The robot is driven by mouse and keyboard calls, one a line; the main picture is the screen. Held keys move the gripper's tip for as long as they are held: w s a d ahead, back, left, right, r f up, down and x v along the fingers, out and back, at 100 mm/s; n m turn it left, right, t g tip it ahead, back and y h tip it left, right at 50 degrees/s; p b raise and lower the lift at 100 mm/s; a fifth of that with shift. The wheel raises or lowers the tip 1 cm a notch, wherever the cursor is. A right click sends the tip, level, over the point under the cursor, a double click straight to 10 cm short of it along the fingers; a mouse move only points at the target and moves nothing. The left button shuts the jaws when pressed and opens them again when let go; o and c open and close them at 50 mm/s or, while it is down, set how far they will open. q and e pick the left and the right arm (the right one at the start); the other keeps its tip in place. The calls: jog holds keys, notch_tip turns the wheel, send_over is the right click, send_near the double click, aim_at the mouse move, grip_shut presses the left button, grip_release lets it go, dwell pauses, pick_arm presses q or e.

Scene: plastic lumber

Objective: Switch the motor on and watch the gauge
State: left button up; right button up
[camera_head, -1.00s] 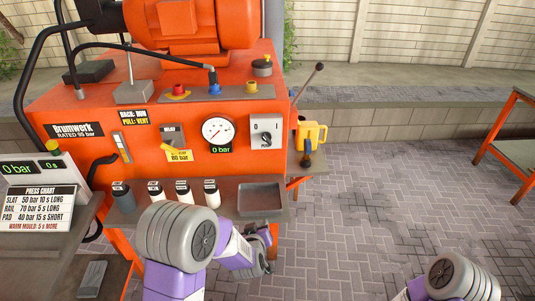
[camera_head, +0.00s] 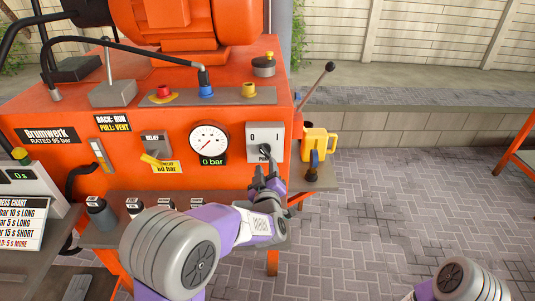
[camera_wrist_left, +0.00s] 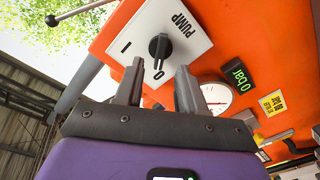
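The pump switch is a white plate (camera_head: 256,137) with a dark rotary knob, on the orange machine front. In the left wrist view the knob (camera_wrist_left: 160,47) lies just beyond the fingertips, one end toward the "0" mark. My left gripper (camera_head: 266,174) is just below the switch; in the wrist view its fingers (camera_wrist_left: 158,80) are apart with nothing between them. The round white gauge (camera_head: 209,139) has a red needle, and its green display (camera_head: 212,160) reads 0 bar. The orange motor (camera_head: 178,25) sits on top. My right gripper is out of view.
A yellow relief lever (camera_head: 155,159) is left of the gauge. Several bottles (camera_head: 100,212) line the shelf below. Paving at the right is open.

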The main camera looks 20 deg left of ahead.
aim_at(265, 155)
pick_arm(q)
jog(key=shift+b+x, duration=0.3)
jog(key=shift+x, duration=2.55)
grip_shut()
